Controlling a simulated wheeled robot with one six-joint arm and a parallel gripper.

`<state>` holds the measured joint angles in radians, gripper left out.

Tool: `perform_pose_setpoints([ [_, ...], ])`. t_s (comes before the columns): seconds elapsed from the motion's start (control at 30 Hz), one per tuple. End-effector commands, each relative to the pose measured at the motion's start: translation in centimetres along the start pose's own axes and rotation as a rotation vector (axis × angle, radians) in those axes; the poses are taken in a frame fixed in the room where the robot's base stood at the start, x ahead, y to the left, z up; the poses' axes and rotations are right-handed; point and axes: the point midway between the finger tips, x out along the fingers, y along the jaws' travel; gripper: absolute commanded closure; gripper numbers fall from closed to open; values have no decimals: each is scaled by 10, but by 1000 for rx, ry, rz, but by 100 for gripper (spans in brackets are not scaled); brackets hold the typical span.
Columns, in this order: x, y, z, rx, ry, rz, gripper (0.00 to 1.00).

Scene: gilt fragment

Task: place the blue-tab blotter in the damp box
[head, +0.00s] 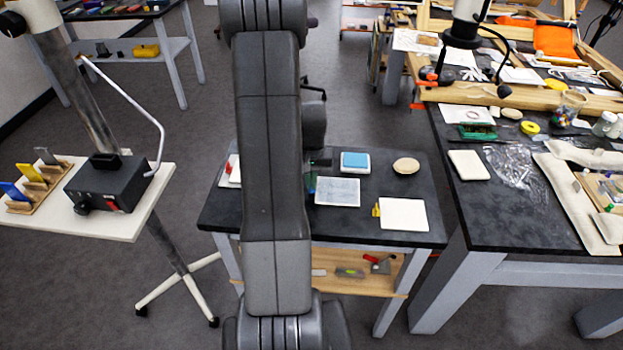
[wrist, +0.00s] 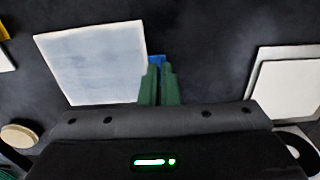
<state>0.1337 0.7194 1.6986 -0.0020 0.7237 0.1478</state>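A pale blue-grey square sheet with a white rim, which looks like the blue-tab blotter (head: 338,191), is at the middle of the dark table. In the wrist view the blotter (wrist: 92,62) lies left of my fingers, with its blue tab (wrist: 157,60) at its right edge. My gripper (wrist: 160,72) has green fingers close together at the blue tab and looks shut on it. In the head view my arm hides most of the gripper. I cannot tell whether the blotter touches the table. No damp box is clearly identifiable; a pale layered square (wrist: 285,82) is at the right.
A white sheet with a yellow tab (head: 403,214), a round tan disc (head: 405,165) and a blue pad in a white tray (head: 355,161) share the dark table (head: 300,228). A red item (head: 229,163) shows left of my arm. A cluttered bench (head: 500,220) stands right.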

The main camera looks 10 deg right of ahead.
Motion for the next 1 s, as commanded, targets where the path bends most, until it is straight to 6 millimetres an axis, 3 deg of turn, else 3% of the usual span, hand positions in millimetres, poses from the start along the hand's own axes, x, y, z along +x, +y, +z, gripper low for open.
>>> perform_pose_setpoints([
  [0.3, 4, 0, 0, 0, 0, 0, 100],
  [0.43, 2, 0, 0, 0, 0, 0, 76],
  [0.77, 0, 0, 0, 0, 0, 0, 76],
  [1.0, -28, 0, -1, 0, 6, -1, 76],
])
